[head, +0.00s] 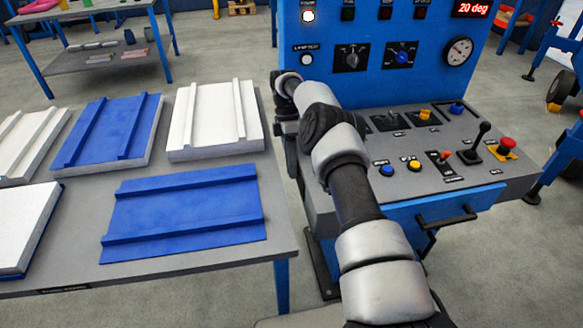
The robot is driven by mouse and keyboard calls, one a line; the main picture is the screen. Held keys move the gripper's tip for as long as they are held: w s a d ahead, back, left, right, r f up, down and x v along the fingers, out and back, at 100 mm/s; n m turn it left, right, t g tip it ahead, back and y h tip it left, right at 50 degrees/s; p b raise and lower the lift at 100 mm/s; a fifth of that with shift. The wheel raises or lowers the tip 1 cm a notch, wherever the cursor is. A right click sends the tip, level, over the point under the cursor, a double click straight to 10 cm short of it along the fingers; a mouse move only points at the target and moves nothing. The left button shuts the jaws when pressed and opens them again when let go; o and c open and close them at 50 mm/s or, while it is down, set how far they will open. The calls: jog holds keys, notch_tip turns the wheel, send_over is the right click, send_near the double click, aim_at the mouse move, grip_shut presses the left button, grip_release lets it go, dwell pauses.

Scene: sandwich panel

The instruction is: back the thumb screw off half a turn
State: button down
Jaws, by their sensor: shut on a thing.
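I cannot make out the thumb screw in the head view. My arm reaches up from the bottom over the left part of the blue and grey control console (472,178). Its far end stops by the console's upper left edge. My gripper's fingers do not show, and the arm covers that part of the console. The console's panel carries a red readout (472,9) showing 20 deg, a round gauge (459,51), a dark rotary switch (350,57) and a blue rotary knob (402,55).
The console's sloped desk has a black lever (474,143), a red mushroom button (506,146), a yellow button (414,166) and an orange knob (425,116). A grey table (281,230) at left bears several ribbed blue and white panels. Floor shows between table and console.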

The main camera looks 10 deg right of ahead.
jog(key=c, duration=1.6)
grip_release()
notch_tip(320, 180, up, 10)
jog(key=shift+p, duration=1.05)
